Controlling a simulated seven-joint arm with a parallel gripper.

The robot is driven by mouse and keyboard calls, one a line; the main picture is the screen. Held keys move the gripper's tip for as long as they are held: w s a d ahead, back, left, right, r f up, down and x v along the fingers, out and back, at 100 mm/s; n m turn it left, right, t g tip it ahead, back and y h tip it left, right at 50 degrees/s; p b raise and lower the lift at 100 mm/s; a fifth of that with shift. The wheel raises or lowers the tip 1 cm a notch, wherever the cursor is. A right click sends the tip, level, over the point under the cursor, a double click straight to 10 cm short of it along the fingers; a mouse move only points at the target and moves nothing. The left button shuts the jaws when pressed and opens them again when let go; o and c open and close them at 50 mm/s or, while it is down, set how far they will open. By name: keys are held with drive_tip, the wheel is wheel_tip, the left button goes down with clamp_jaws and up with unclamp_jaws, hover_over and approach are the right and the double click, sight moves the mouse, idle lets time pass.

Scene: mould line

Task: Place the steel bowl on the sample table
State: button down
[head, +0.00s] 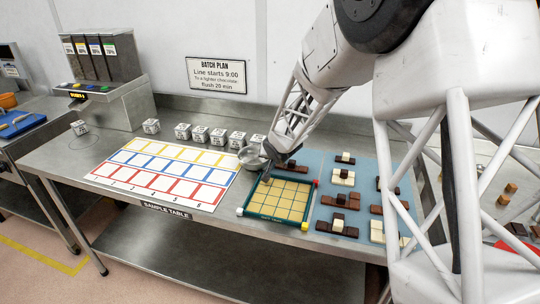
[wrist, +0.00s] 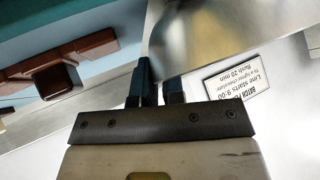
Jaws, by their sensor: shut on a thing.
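The steel bowl (head: 251,157) is a small, shiny round bowl at the tip of my arm in the head view, near the right end of the card grid. My gripper (head: 267,165) is shut on its rim. In the wrist view the bowl (wrist: 210,35) fills the upper middle, in front of my gripper's two dark fingers (wrist: 157,84). Whether the bowl touches the surface below is not clear. The sample table (head: 110,211) is a long steel bench with its name label on the front edge.
A white card with coloured squares (head: 165,171) lies left of the bowl. A green-framed mould (head: 279,199) sits just right and in front. Chocolate pieces (head: 343,199) lie on a blue mat. Several white cubes (head: 200,133) line the back. Bare steel shows at front left.

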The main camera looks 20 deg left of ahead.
drive_tip(key=shift+f, duration=0.1)
drive_tip(key=c, duration=1.7)
unclamp_jaws()
drive_tip(key=shift+f, duration=0.1)
drive_tip(key=o, duration=0.5)
drive_tip(key=shift+r, duration=0.2)
drive_tip(key=shift+s+d+r, duration=0.2)
drive_tip(key=shift+s+r, duration=0.1)
drive_tip(key=shift+v, duration=5.55)
